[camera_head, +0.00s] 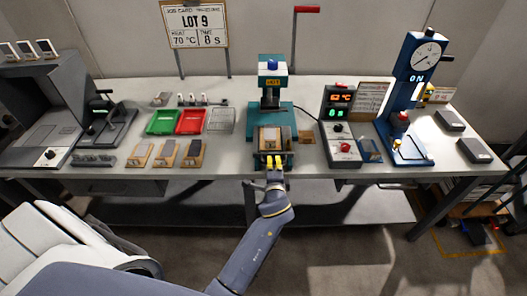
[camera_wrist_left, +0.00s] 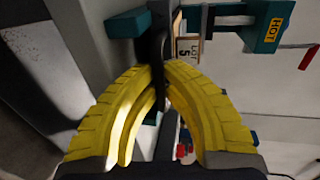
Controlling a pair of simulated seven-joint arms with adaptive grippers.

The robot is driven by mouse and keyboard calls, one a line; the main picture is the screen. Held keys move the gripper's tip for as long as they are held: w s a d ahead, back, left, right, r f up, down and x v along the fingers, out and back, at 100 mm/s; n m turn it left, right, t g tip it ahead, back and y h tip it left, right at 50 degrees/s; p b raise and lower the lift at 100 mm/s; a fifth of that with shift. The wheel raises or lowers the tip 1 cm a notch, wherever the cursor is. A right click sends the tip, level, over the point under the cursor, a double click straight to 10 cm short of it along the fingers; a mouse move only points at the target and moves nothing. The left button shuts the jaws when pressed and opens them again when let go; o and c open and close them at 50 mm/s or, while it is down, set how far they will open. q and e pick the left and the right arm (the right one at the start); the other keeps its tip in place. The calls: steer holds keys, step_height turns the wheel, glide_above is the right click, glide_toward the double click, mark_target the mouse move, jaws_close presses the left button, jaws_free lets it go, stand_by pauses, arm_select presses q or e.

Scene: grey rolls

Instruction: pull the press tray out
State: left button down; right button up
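The teal press (camera_head: 271,88) stands at the middle of the bench, with a yellow HOT label that also shows in the wrist view (camera_wrist_left: 273,28). Its press tray (camera_head: 258,147) is at the front of the press, with a tan and grey piece on it. My left gripper (camera_head: 274,164) is at the tray's front, by the bench's front edge. In the left wrist view its yellow fingers (camera_wrist_left: 163,72) come together around the dark handle (camera_wrist_left: 158,40). The fingertips partly hide the handle. My right gripper does not show.
Green (camera_head: 163,122) and red (camera_head: 191,121) trays lie left of the press, with several small wooden boards in front. A control box (camera_head: 340,125) and a blue dial press (camera_head: 413,75) stand to the right. Open floor lies in front of the bench.

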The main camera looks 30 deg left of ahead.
arm_select(q)
steer(key=shift+f+v, duration=0.2)
steer(key=shift+v, duration=0.8)
steer(key=shift+f+v, duration=0.25)
steer(key=shift+v, duration=0.8)
steer(key=c, duration=1.8)
jaws_free()
steer(key=shift+o, duration=0.2)
steer(key=v, duration=0.8)
steer(key=shift+d, duration=0.3)
steer(key=shift+f, duration=0.1)
steer(key=x, duration=0.8)
steer(key=shift+a, duration=0.35)
